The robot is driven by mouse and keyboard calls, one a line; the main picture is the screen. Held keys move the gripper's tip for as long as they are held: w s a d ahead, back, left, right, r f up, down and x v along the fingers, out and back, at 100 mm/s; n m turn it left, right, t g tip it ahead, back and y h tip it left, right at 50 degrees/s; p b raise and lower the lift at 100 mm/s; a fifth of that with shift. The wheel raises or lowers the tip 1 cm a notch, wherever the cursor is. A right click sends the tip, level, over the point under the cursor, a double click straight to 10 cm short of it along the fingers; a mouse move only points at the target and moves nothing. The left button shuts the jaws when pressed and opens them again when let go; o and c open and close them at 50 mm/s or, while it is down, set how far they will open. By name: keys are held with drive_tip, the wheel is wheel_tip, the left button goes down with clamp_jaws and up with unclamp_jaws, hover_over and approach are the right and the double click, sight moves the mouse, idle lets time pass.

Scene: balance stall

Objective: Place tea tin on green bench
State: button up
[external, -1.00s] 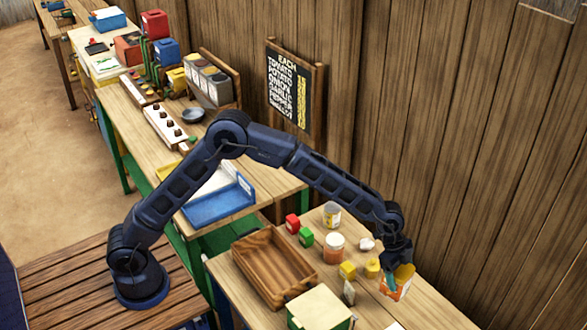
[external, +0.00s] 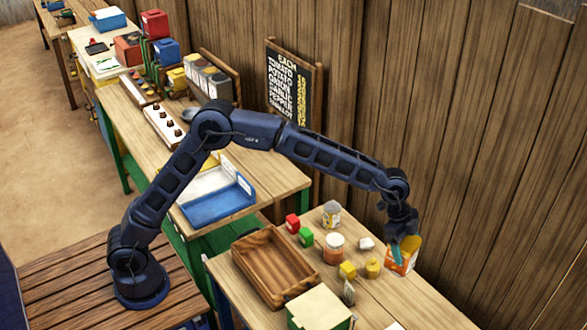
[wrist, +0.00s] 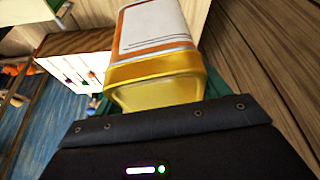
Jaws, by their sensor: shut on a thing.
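The tea tin (external: 401,263), white and orange with a gold-yellow end, is in my gripper (external: 404,246) at the right of the external view. My gripper is shut on it, over the right part of the near table. In the wrist view the tin (wrist: 155,85) fills the upper middle, its gold end towards the camera; the fingertips are mostly hidden. The green bench (external: 262,178), with green legs and a pale wooden top, stands behind and left of the near table. The tin is well to the right of it.
The near table (external: 430,305) holds a wooden tray (external: 268,293), a jar (external: 334,250), a can (external: 331,214) and several small blocks. On the green bench are a blue tray (external: 222,210), an egg-like row holder (external: 166,125) and bins. A plank wall (external: 450,130) stands close behind.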

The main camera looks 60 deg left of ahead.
drive_tip(key=w+a+r+n+t, duration=0.15)
drive_tip(key=w+a, duration=0.25)
drive_tip(key=a, duration=0.4)
drive_tip(key=w+a+n, duration=0.2)
drive_tip(key=w+a, duration=0.2)
drive_tip(key=a, duration=0.5)
drive_tip(key=w+a+r+n+t, duration=0.15)
drive_tip(key=w+a, duration=0.25)
drive_tip(key=a, duration=0.4)
drive_tip(key=w+a+r+n+y, duration=0.15)
drive_tip(key=a+n, duration=0.25)
drive_tip(key=a, duration=1.8)
drive_tip(key=w+a+n+y, duration=0.15)
drive_tip(key=a+n, duration=0.25)
drive_tip(key=a, duration=1.8)
drive_tip(key=s+a+f+n, duration=0.15)
drive_tip(key=s+a, duration=0.35)
drive_tip(key=a, duration=1)
drive_tip(key=s+a+f+y, duration=0.15)
drive_tip(key=s+a, duration=0.35)
drive_tip(key=a, duration=0.9)
drive_tip(key=s+a+f+n, duration=0.15)
drive_tip(key=s+a, duration=0.35)
drive_tip(key=a, duration=1)
drive_tip(key=shift+t, duration=0.4)
wheel_tip(320, 180, down, 20)
drive_tip(key=shift+s+d+r, duration=0.1)
